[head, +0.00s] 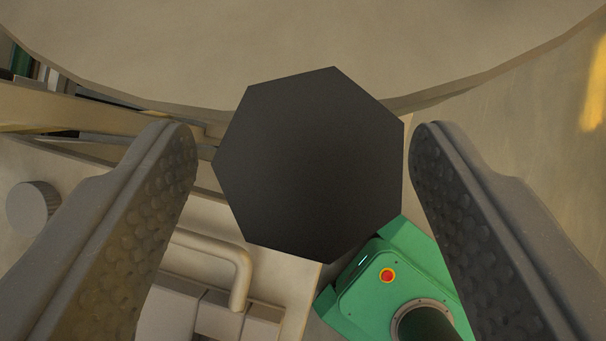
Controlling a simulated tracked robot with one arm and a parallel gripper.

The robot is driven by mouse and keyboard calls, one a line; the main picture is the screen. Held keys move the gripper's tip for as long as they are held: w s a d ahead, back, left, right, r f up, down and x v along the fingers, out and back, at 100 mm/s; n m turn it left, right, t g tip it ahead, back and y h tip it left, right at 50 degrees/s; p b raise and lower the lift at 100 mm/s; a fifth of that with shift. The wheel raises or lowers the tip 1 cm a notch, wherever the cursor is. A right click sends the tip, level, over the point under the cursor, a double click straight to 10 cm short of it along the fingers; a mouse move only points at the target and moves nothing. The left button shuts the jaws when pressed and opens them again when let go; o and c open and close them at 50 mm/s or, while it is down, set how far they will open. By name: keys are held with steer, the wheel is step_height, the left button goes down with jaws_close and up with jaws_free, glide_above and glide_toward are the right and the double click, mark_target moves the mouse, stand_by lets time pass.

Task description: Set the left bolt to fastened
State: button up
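A dark grey, flat-faced, many-sided piece (310,165) fills the middle of the head view. It may be a bolt head seen close up; I cannot tell whether it is the left bolt, or whether it is fastened. My gripper (302,140) is open, with one dimpled finger on each side of this piece. A narrow gap shows at the left finger, and the right finger's tip appears very close to the piece's right corner. I cannot judge the depth between them. What lies behind the piece is hidden.
A large rounded beige surface (300,35) spans the top. A green machine with a red button (387,275) is at the lower right. At the lower left are a pale panel with a bent pipe (242,270), blocks and a round grey knob (32,207).

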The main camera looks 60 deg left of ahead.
steer(key=shift+s+r, duration=0.1)
steer(key=shift+r, duration=0.05)
steer(key=shift+r, duration=0.2)
steer(key=v, duration=1.3)
steer(key=shift+b, duration=0.3)
steer(key=shift+s+a, duration=0.1)
